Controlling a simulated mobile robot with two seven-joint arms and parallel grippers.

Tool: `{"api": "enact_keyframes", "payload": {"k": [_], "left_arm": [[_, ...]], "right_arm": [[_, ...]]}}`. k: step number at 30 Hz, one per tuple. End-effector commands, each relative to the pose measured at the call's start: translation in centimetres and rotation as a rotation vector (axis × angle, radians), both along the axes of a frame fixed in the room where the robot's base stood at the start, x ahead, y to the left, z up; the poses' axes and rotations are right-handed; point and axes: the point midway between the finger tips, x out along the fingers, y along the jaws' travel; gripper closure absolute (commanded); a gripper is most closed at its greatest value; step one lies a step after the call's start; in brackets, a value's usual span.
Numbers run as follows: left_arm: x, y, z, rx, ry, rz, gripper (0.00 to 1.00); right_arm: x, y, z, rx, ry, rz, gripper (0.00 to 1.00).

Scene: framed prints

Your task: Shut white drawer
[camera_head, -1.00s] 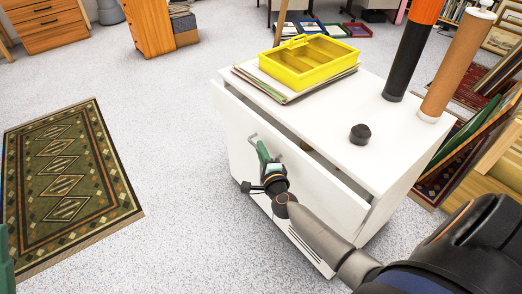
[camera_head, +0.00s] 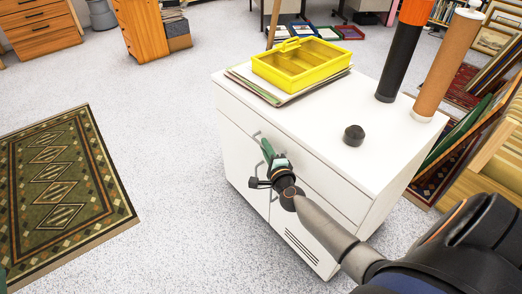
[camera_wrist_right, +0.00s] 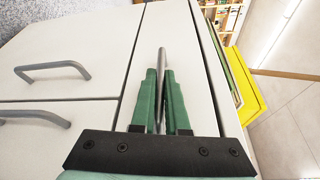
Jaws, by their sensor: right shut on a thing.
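The white drawer (camera_head: 300,157) is the top front of a white cabinet (camera_head: 375,150). Its front sits about flush with the cabinet, with only a thin line under the top. My right gripper (camera_head: 266,150) is at the drawer's front. In the right wrist view its green fingers (camera_wrist_right: 161,98) are closed around the grey drawer handle (camera_wrist_right: 161,58). Part of the handle is hidden between the fingers. Only a thin green sliver of my left gripper (camera_head: 2,280) shows at the left edge of the head view, so its jaws are hidden.
On the cabinet top are a yellow tray (camera_head: 300,62) on flat sheets, a small black knob-like object (camera_head: 354,135) and two tall tubes. Doors with grey handles (camera_wrist_right: 52,68) are below the drawer. Framed pictures lean at the right.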

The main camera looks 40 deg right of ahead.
Motion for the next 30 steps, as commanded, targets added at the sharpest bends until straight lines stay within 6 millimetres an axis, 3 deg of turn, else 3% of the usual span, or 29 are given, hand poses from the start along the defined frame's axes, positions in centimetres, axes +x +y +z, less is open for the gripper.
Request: {"api": "enact_keyframes", "payload": {"k": [3,4,12,22,30], "left_arm": [[0.0,0.0,0.0,-0.001,0.0,-0.001,1.0],[0.0,0.0,0.0,0.0,0.001,0.0,1.0],[0.0,0.0,0.0,0.0,0.002,-0.002,1.0],[0.0,-0.1,0.2,0.001,0.001,-0.002,1.0],[-0.1,-0.1,1.7,0.015,-0.009,0.006,1.0]], "right_arm": [[0.0,-0.5,0.1,-0.006,-0.001,-0.01,1.0],[0.0,-0.6,0.1,-0.007,-0.001,-0.011,0.85],[0.0,-0.4,0.1,-0.005,-0.001,-0.008,0.58],[-0.6,-0.1,0.2,-0.004,0.0,-0.006,0.58],[-4.9,1.2,0.6,-0.004,0.004,-0.006,0.58]]}}
